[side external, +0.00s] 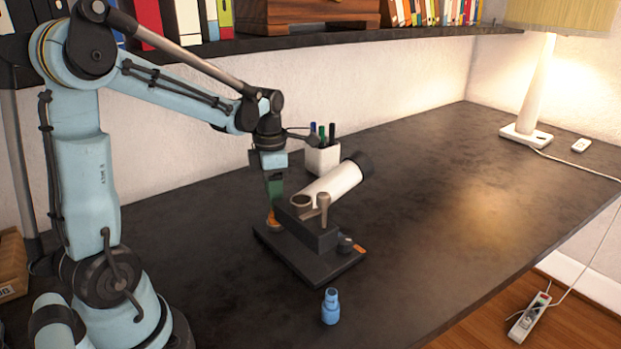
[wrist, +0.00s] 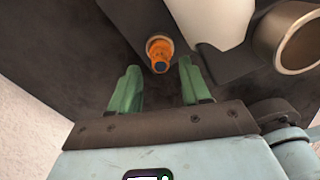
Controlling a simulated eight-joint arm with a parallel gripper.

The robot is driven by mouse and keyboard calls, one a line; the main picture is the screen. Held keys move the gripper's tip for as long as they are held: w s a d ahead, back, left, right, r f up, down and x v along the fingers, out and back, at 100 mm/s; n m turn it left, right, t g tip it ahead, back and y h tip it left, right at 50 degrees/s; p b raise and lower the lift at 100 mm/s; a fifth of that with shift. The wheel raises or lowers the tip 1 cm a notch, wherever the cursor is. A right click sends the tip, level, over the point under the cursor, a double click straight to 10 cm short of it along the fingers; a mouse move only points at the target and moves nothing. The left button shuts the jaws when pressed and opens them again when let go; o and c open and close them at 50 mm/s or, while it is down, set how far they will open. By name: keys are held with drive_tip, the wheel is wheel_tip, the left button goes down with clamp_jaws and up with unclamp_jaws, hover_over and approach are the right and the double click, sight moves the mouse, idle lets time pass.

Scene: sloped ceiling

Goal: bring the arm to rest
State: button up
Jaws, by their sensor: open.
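My gripper (side external: 273,190) points down at the left end of a dark device (side external: 325,265) on the desk. In the wrist view its two green fingers (wrist: 160,82) are apart, with nothing gripped between them. An orange fitting with a blue centre (wrist: 160,52) shows just beyond the fingertips, in line with the gap. The fitting also shows in the side view, just below the fingers (side external: 272,219). I cannot tell whether a finger touches it. The device carries a tilted white tube with a black end (side external: 335,182) and a metal cup (side external: 301,203).
A small blue bottle (side external: 330,307) stands upright in front of the device. A white pen holder (side external: 322,158) stands behind it. A lamp (side external: 527,132) stands at the far right. A shelf (side external: 340,38) runs along the wall. The desk's right side (side external: 460,215) is clear.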

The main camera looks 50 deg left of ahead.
wheel_tip(320, 180, up, 23)
drive_tip(key=d, duration=0.2)
drive_tip(key=shift+d+m, duration=0.3)
drive_tip(key=shift+d, duration=0.1)
idle(0.5)
